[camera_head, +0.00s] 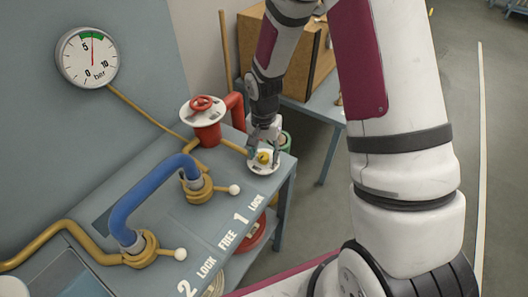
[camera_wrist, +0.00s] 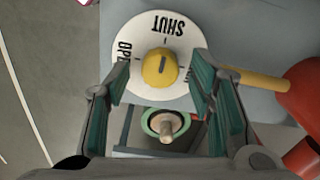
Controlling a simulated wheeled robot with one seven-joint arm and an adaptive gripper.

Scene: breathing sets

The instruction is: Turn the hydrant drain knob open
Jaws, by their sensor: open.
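The yellow drain knob (camera_wrist: 160,68) sits on a round white dial (camera_wrist: 140,28) marked SHUT and OPEN. A dark line on the knob points toward SHUT. In the head view the knob (camera_head: 263,157) and dial (camera_head: 262,168) are at the bench's right end, partly hidden by my gripper. My gripper (camera_wrist: 158,75) is open, its two green-padded fingers on either side of the knob. I see gaps between the fingers and the knob, but cannot tell whether the tips reach down to it. The red hydrant (camera_head: 207,133), topped by a red handwheel, stands just left.
A blue hose (camera_head: 150,190) arches between two brass couplings with white-balled levers on the bench (camera_head: 225,209). A pressure gauge (camera_head: 87,57) hangs on the wall. A green-rimmed object (camera_wrist: 165,125) shows below the dial in the wrist view. Open floor lies right.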

